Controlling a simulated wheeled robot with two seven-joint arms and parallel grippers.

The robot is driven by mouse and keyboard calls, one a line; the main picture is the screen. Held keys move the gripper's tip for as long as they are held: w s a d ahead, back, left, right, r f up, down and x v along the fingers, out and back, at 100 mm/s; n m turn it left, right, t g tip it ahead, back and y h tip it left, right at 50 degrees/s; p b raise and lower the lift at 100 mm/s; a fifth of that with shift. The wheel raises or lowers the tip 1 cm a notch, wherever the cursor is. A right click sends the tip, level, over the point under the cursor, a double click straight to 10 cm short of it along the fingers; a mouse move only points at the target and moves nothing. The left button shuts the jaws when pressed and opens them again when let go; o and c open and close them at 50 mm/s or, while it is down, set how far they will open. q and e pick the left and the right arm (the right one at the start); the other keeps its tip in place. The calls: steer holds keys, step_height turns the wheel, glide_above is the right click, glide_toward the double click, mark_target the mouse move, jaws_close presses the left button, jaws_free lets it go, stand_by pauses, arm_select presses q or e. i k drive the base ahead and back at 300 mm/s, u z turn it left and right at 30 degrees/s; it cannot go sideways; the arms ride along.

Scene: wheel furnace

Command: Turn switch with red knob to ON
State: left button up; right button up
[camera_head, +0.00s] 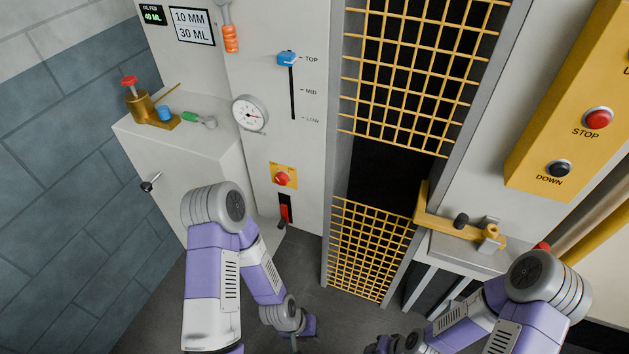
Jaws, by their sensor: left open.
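The switch with the red knob (283,179) sits on a small yellow plate (277,169) on the pale front panel, left of the caged shaft. The plate's lettering is too small to read, so I cannot tell the switch position. My left gripper (295,343) is low at the bottom edge of the view, well below the knob and apart from it. It is open and its tips are partly cut off. My right arm's end (385,345) is at the bottom edge, mostly out of frame; its jaws cannot be made out.
A red-handled lever (285,213) sits in a slot just below the knob. A blue slider (288,59) and a round gauge (250,113) are above. A yellow mesh gate (370,245) stands to the right, and a pale cabinet (165,170) to the left.

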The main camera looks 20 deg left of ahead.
mark_target(282, 178)
steer(key=z, duration=0.5)
steer(key=i, duration=0.25)
steer(key=u, duration=1.5)
